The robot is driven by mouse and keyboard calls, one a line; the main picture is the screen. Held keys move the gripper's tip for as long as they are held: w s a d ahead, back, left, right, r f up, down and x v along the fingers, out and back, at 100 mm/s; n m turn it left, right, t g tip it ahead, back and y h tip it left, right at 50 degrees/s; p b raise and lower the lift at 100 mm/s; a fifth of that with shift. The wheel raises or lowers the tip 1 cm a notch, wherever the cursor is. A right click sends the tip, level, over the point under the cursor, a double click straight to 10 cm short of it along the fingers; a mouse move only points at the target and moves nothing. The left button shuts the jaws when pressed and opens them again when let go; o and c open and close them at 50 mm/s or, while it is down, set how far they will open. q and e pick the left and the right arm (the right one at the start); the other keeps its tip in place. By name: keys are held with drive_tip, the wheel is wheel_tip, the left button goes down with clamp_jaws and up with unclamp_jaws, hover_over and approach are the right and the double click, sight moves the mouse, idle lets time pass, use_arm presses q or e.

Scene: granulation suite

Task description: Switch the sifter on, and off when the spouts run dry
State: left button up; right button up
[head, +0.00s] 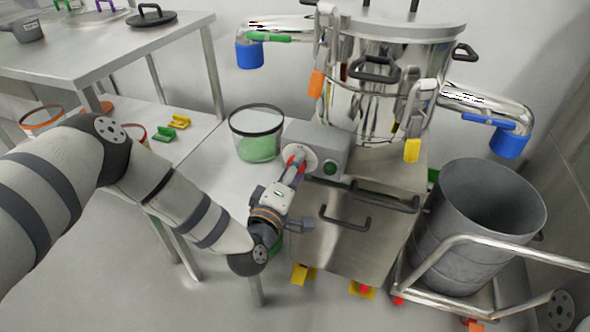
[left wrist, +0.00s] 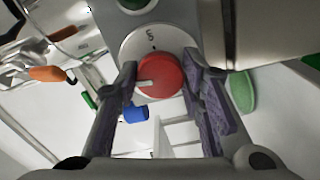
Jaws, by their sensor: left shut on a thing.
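The sifter (head: 375,95) is a steel vessel on a steel cabinet. Its grey control box (head: 325,145) carries a red knob (left wrist: 160,76) on a white dial plate (left wrist: 150,42) and a green button (head: 330,168). My left gripper (head: 293,170) is shut on the red knob, with one finger on each side. The knob's white mark points left in the left wrist view. The left spout (head: 280,24) ends in a blue sleeve (head: 250,55), and the right spout (head: 485,104) in another (head: 510,143). No falling material shows at either. My right gripper is out of view.
A clear tub (head: 256,122) with green contents stands left of the control box. A grey drum (head: 460,235) stands on a railed trolley (head: 440,255) at right. A steel table (head: 95,50) and a lower white shelf (head: 205,130) are at left.

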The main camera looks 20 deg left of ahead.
use_arm(q)
drive_tip(key=shift+n, duration=0.6)
drive_tip(key=o, duration=1.1)
drive_tip(key=shift+o, duration=0.2)
drive_tip(key=s, duration=1.2)
drive_tip(key=shift+a, duration=0.2)
drive_tip(key=shift+d, duration=0.1)
